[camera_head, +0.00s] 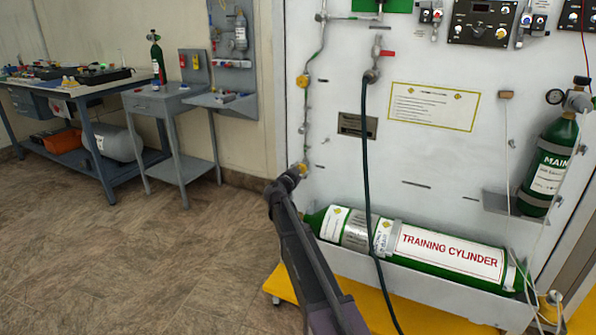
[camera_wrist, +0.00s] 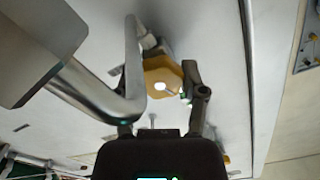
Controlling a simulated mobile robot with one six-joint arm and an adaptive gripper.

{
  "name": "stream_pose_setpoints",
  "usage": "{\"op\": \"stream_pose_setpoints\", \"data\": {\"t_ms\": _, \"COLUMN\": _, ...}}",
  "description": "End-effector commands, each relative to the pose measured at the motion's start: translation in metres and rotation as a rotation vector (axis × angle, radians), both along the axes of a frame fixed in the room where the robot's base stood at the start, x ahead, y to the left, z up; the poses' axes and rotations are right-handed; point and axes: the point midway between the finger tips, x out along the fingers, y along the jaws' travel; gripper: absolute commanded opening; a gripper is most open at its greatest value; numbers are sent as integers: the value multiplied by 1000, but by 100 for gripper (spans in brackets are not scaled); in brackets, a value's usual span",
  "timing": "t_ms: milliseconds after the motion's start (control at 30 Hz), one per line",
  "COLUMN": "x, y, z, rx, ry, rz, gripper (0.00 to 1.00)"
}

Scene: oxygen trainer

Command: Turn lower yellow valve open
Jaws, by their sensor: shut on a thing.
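The lower yellow valve (camera_head: 304,168) sits on the pipe at the left edge of the white panel, partly hidden by my gripper (camera_head: 293,174). In the wrist view, the yellow knob (camera_wrist: 161,78) lies between the two dark fingers of my gripper (camera_wrist: 166,84), with a bright spot at its centre. My gripper is shut on the knob. A grey metal pipe passes close in front of the left finger and hides part of it. The upper yellow valve (camera_head: 302,81) is higher on the same pipe, apart from my gripper. How far the lower valve is turned cannot be told.
A green training cylinder (camera_head: 450,255) lies in a holder low on the panel, right of my arm. A dark hose (camera_head: 366,160) hangs from a red-handled valve (camera_head: 387,53). A small grey table (camera_head: 175,98) and workbench stand left; the floor between is clear.

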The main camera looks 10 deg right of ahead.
Motion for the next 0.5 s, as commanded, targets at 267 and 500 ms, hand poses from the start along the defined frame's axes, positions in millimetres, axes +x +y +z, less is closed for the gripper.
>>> {"op": "stream_pose_setpoints", "data": {"t_ms": 267, "x": 3, "y": 0, "z": 1, "rx": -72, "ry": 49, "rz": 3, "gripper": 7}}
{"op": "stream_pose_setpoints", "data": {"t_ms": 500, "x": 4, "y": 0, "z": 1, "rx": -72, "ry": 47, "rz": 4, "gripper": 58}}
